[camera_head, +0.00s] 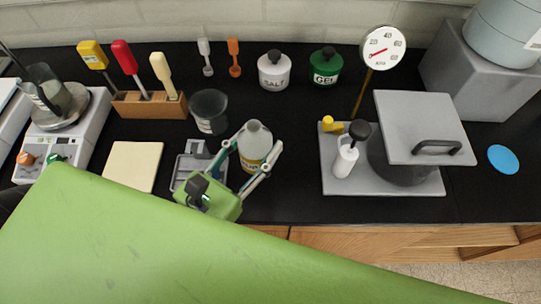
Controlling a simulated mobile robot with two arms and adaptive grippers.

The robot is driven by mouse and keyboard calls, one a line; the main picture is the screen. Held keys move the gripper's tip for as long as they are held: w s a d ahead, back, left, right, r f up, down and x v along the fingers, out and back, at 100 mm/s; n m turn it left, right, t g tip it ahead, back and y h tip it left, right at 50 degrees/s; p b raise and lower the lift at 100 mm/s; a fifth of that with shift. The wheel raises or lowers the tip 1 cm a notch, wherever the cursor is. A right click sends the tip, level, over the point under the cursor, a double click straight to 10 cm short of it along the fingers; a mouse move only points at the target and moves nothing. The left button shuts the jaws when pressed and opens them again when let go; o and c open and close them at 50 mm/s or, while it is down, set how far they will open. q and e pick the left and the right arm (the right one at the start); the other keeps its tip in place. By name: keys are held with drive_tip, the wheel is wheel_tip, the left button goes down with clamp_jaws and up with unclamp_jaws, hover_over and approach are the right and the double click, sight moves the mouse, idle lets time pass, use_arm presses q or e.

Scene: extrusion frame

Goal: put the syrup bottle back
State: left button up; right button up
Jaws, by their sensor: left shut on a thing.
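The syrup bottle (254,141) is a pale, translucent bottle with a grey cap and a yellow label. It stands nearly upright, near the front middle of the black bench. My left gripper (257,146) is shut on it, one finger on each side. I cannot tell whether its base touches the bench, as the gripper's green body partly hides that area. My right gripper is not in view.
A grey tray (184,172) lies just left of the bottle, with a dark cup (209,110) behind. A grey platform (331,183) with a lidded pot (405,171) and pump bottle (345,161) stands to the right. SALT (273,74) and GEL (325,70) jars stand at the back.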

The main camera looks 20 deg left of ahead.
use_arm(q)
drive_tip(key=shift+w+d+f+b, duration=0.25)
drive_tip(key=shift+w+f, duration=0.45)
drive_tip(key=shift+f, duration=0.75)
drive_tip(key=shift+w+d+f+b, duration=0.25)
drive_tip(key=shift+w+f, duration=0.45)
drive_tip(key=shift+f, duration=0.7)
drive_tip(key=shift+w+d+f+b, duration=0.1)
drive_tip(key=shift+w+f+b, duration=0.45)
drive_tip(key=shift+f, duration=0.9)
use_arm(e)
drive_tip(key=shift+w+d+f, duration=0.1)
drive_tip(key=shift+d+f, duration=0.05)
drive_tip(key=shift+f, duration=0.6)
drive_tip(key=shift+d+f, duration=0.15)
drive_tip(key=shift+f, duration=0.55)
use_arm(q)
drive_tip(key=shift+w, duration=0.1)
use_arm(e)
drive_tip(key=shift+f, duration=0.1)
use_arm(q)
drive_tip(key=o, duration=0.8)
drive_tip(key=shift+f, duration=0.2)
drive_tip(key=o, duration=0.4)
drive_tip(key=shift+r, duration=0.15)
